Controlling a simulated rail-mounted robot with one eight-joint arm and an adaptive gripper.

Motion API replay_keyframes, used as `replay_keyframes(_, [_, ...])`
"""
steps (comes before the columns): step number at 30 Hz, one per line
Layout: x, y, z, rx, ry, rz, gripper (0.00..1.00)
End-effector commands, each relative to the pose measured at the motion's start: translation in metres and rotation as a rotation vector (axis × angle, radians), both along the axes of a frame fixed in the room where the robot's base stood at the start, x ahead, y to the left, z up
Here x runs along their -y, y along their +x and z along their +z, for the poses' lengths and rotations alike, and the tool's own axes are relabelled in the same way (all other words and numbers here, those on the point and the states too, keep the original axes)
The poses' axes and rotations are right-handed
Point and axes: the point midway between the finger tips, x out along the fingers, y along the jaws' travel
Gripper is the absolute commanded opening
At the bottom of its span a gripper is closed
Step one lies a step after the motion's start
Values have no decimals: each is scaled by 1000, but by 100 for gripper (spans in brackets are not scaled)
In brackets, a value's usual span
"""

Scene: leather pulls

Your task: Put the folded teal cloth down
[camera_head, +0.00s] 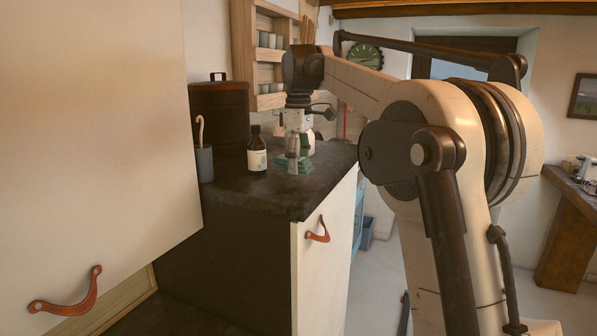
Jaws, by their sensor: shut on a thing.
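The folded teal cloth (294,165) is at the dark countertop (255,200), near its right part. My gripper (292,156) points straight down and is shut on the cloth. The cloth looks flat and level, low over the counter or touching it; I cannot tell which. The fingers cover part of the cloth's upper side.
A brown bottle (257,150) with a pale label stands just left of the cloth. Farther left are a grey cup (204,164) with a cane-like handle and a dark canister (220,115). A white bottle is partly hidden behind my gripper. The counter's front is clear.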

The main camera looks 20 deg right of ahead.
Motion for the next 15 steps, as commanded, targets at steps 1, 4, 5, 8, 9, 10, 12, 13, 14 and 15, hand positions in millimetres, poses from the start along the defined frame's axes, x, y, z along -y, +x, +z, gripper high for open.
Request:
replay_keyframes(1, [0,-1,-6,0,0,0,16])
replay_keyframes(4, [0,0,-18,0,0,0,16])
replay_keyframes(5, [0,0,-21,0,0,0,16])
replay_keyframes(8, [0,-1,-27,0,0,0,16])
replay_keyframes(9, [0,-1,-28,0,0,0,16])
replay_keyframes(10, [0,-1,-28,0,0,0,16])
replay_keyframes(12, [0,-1,-28,0,0,0,16])
replay_keyframes(13, [0,-1,-28,0,0,0,16])
replay_keyframes(14, [0,-1,-28,0,0,0,16])
replay_keyframes(15, [0,-1,-28,0,0,0,16])
